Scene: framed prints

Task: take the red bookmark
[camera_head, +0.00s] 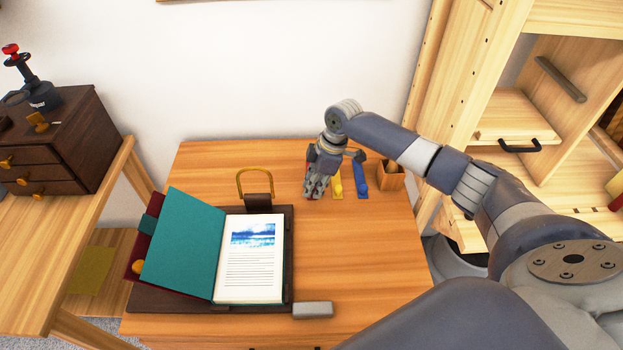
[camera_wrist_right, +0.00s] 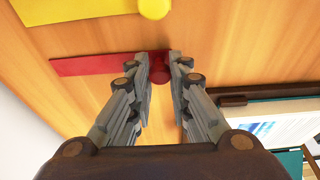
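The red bookmark (camera_wrist_right: 95,65) lies flat on the wooden table. In the right wrist view its strip runs out to the left, and its round red knob (camera_wrist_right: 160,75) is between my right fingertips. My right gripper (camera_wrist_right: 159,58) is open, with one finger on each side of the knob and small gaps showing. In the head view my right gripper (camera_head: 316,190) is low over the back of the table and hides most of the red bookmark. My left gripper is not in view.
A yellow bookmark (camera_head: 337,185) and a blue bookmark (camera_head: 360,180) lie just right of the gripper, beside a small wooden box (camera_head: 391,177). An open book (camera_head: 249,288) rests on a dark stand left of it. A grey block (camera_head: 312,310) lies at the front.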

